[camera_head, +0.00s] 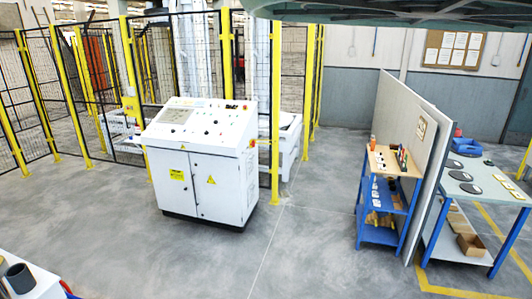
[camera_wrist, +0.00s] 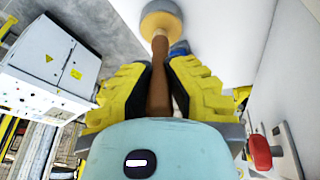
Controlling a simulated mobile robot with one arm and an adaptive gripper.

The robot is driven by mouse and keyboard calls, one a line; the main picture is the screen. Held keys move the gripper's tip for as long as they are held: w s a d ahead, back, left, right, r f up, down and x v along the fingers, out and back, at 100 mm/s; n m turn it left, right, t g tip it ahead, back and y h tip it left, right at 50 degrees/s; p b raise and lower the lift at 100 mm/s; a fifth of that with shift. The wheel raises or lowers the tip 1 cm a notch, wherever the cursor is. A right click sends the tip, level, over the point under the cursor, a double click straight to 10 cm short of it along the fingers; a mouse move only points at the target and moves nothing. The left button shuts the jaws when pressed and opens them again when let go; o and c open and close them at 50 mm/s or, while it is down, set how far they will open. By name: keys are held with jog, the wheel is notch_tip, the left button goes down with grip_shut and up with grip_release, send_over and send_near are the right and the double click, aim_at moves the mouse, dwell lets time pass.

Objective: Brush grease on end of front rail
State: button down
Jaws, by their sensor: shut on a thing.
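In the wrist view, my gripper (camera_wrist: 159,66) has its yellow-and-black fingers shut on the brown handle of a brush (camera_wrist: 161,18). The brush points away from the gripper, and its round, yellowish head is at the top of the view. A white surface lies behind the head; I cannot tell whether they touch. Whether the brush carries grease does not show. My gripper is not seen in the head view. I cannot pick out the front rail in either view.
A white control cabinet (camera_head: 205,160) stands before a yellow-posted fence (camera_head: 275,110). At right, a blue shelf unit (camera_head: 380,236) and a table (camera_head: 470,183) flank a grey partition (camera_head: 400,115). A red knob (camera_wrist: 262,152) is near the gripper. The middle floor is clear.

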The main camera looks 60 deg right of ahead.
jog(key=shift+r+b, duration=1.2)
jog(key=shift+r, duration=2.25)
jog(key=shift+s, duration=0.1)
